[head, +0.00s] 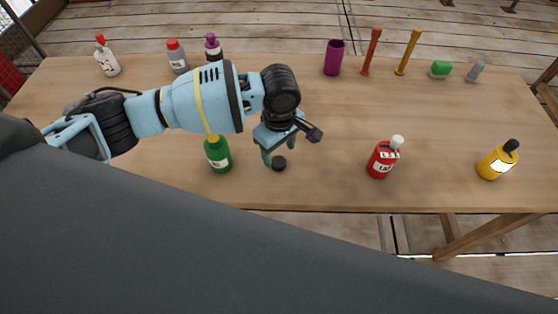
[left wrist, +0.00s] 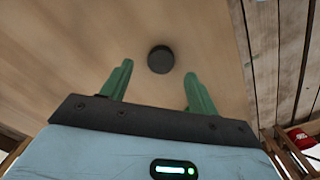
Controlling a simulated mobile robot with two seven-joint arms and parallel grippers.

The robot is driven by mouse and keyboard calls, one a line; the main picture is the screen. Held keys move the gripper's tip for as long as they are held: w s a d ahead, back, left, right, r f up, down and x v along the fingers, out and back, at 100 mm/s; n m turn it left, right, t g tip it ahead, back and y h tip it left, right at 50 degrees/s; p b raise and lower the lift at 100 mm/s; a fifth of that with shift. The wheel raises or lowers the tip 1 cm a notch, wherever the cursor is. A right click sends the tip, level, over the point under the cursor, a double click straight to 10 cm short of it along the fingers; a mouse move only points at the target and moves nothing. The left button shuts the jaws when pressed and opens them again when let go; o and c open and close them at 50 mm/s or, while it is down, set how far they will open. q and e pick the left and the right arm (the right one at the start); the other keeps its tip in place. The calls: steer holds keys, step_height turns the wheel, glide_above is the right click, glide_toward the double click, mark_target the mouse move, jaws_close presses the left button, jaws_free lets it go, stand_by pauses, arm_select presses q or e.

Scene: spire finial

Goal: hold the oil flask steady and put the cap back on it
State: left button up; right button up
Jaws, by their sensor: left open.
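A small round black cap (head: 279,164) lies on the table. It also shows in the left wrist view (left wrist: 160,59), between and just beyond the fingertips. My left gripper (head: 279,154) is open and empty, pointing down over the cap with its green fingers on either side. I cannot tell whether they touch it. In the left wrist view the gripper (left wrist: 158,72) shows both fingers apart. A green flask (head: 218,156) with a white label stands upright left of the cap, its top partly hidden behind my arm. My right gripper is not in view.
A red bottle (head: 382,160) and a yellow bottle (head: 495,163) stand to the right, both capped. The table's (head: 330,120) middle is clear.

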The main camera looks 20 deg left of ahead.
mark_target(278, 161)
arm_select(q)
step_height(278, 161, down, 4)
steer(key=shift+s+r, duration=0.1)
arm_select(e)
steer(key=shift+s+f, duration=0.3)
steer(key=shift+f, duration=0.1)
arm_select(q)
steer(key=c, duration=1)
steer(key=shift+r, duration=0.1)
steer(key=shift+c, duration=0.2)
